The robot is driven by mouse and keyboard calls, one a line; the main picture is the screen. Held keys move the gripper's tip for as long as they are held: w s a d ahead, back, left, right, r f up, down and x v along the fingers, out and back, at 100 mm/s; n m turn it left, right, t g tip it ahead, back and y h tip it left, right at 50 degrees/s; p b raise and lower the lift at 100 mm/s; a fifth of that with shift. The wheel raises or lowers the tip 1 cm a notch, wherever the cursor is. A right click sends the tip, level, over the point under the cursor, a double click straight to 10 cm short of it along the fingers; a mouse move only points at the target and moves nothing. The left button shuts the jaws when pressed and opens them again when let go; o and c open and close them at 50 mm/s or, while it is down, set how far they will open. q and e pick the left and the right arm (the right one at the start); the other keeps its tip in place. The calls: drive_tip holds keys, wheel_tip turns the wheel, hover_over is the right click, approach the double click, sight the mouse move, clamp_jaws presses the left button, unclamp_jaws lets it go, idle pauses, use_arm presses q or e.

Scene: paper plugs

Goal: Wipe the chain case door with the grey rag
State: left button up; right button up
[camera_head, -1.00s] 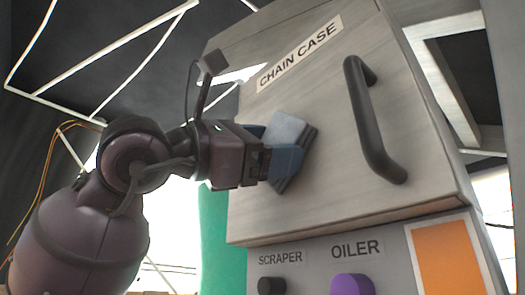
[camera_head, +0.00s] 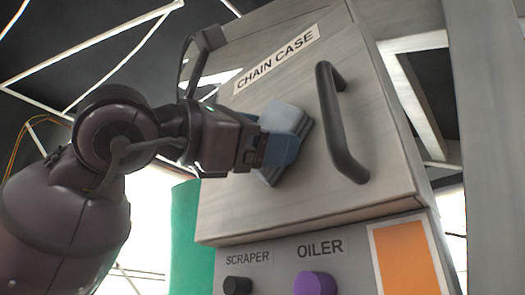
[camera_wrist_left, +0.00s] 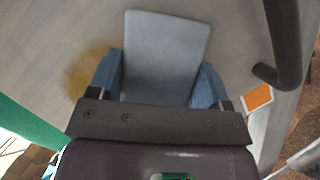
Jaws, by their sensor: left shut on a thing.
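The chain case door (camera_head: 235,195) is a grey metal panel labelled "CHAIN CASE", with a dark bar handle (camera_head: 338,125) on its right side. My left gripper (camera_head: 272,148) is shut on the grey rag (camera_head: 288,118), a folded pad between blue fingers, held at the door's face left of the handle. Whether it presses on the door I cannot tell for sure. In the left wrist view the rag (camera_wrist_left: 165,55) stands up between the fingers, and a yellow-brown stain (camera_wrist_left: 88,72) shows on the door left of it. My right gripper is not in view.
Below the door are a black knob (camera_head: 237,286) labelled "SCRAPER", a purple knob (camera_head: 315,283) labelled "OILER", and an orange panel (camera_head: 407,260). A green column (camera_head: 185,240) stands left of the case. The handle sticks out right of the rag.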

use_arm(q)
drive_tip(key=shift+w+a, duration=3.65)
drive_tip(key=shift+a, duration=1)
drive_tip(key=shift+s+d+r+b, duration=0.1)
drive_tip(key=shift+s+d+r, duration=0.35)
drive_tip(key=shift+s+d, duration=0.95)
drive_tip(key=shift+s+d+r+b, duration=0.1)
drive_tip(key=shift+s+d+r, duration=0.3)
drive_tip(key=shift+s+d, duration=1)
drive_tip(key=shift+s+d+r+b, duration=0.1)
drive_tip(key=shift+s+d+r, duration=0.55)
drive_tip(key=shift+d, duration=1.2)
drive_tip(key=shift+s+d+f, duration=0.1)
drive_tip(key=shift+s+f, duration=0.15)
drive_tip(key=w+a, duration=0.7)
drive_tip(key=a, duration=0.2)
drive_tip(key=shift+w+a, duration=0.2)
drive_tip(key=shift+a, duration=0.1)
